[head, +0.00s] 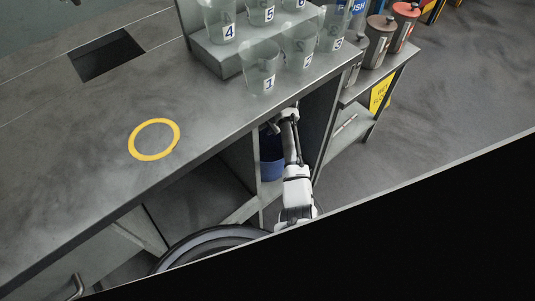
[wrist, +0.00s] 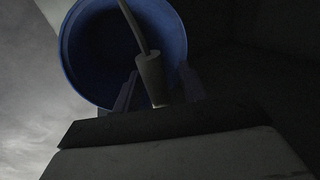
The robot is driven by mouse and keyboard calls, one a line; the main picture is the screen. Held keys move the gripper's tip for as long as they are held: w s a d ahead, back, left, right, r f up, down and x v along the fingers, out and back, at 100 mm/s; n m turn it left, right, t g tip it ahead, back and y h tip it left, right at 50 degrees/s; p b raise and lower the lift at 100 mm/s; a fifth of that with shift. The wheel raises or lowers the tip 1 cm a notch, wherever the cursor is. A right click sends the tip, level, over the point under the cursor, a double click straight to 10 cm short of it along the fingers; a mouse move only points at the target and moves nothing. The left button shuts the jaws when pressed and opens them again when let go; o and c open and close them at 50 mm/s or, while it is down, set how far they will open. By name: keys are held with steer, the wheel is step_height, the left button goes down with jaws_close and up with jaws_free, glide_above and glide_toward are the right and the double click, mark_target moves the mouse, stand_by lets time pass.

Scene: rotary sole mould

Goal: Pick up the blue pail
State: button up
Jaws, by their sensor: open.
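The blue pail (head: 271,166) stands in the dark bay under the counter, partly hidden behind my arm in the head view. In the wrist view the pail (wrist: 78,72) shows its round open mouth, close ahead. Its thin bail rises across the mouth and carries a dark cylindrical grip (wrist: 151,77). My gripper (wrist: 158,88) is open, with one finger on each side of the grip. I cannot tell whether either finger touches it. In the head view my arm reaches into the bay, and the gripper's fingers are not clear.
The grey counter (head: 75,160) lies above and left of the bay, with a yellow ring (head: 154,139) and a rectangular opening (head: 106,55). Numbered clear cups (head: 262,72) stand near its edge. A side shelf (head: 388,68) with lidded containers is to the right, beside open floor.

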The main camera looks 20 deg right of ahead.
steer(key=shift+f, duration=0.25)
stand_by(0.3)
jaws_close()
stand_by(0.4)
